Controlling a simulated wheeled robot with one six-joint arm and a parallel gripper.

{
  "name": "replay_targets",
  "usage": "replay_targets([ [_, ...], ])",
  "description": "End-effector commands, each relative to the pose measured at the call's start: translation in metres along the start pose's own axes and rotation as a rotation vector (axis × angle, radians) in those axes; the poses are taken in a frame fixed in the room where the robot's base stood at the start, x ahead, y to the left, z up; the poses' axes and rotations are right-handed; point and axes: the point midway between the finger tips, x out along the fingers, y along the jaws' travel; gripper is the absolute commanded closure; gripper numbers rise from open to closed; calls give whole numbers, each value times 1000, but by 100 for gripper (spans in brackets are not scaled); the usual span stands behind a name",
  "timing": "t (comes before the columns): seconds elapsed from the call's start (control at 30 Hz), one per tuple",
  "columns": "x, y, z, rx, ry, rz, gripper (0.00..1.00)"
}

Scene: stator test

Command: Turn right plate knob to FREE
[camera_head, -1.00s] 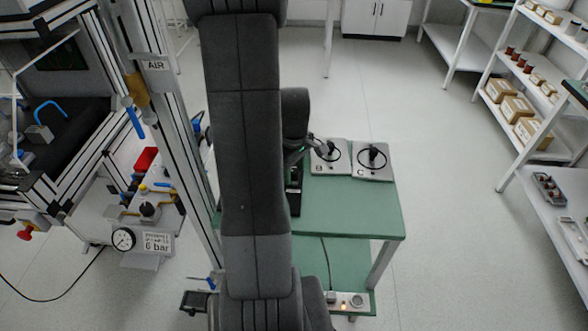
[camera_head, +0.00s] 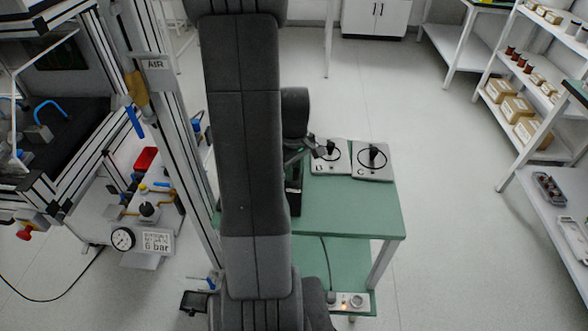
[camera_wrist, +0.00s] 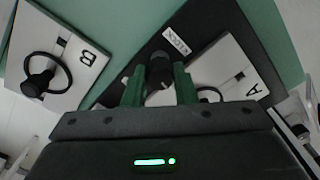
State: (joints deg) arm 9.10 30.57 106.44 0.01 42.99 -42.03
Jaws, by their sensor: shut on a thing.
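In the wrist view, my gripper (camera_wrist: 158,80) has its two green fingers closed on a black knob (camera_wrist: 160,66), one finger on each side. The knob stands on a dark plate (camera_wrist: 125,78) that lies between plates B and A. A small white label (camera_wrist: 176,41), upside down and seeming to read LOCK, lies just beyond the knob. No FREE marking is visible. The knob's lower part is hidden by the gripper body.
Light plate B (camera_wrist: 87,72), with a black ring and knob, lies left in the wrist view; plate A (camera_wrist: 225,68) lies right, partly covered. In the head view, plate C (camera_head: 377,176) is at the right on the green table (camera_head: 350,207). The table's front is clear.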

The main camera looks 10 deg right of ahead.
Motion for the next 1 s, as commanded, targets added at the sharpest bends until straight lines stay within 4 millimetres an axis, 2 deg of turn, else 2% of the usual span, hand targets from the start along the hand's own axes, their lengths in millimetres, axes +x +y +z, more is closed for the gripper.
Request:
replay_targets([
  [1.0, 0, 1, 0, 938, 1, 1, 98],
])
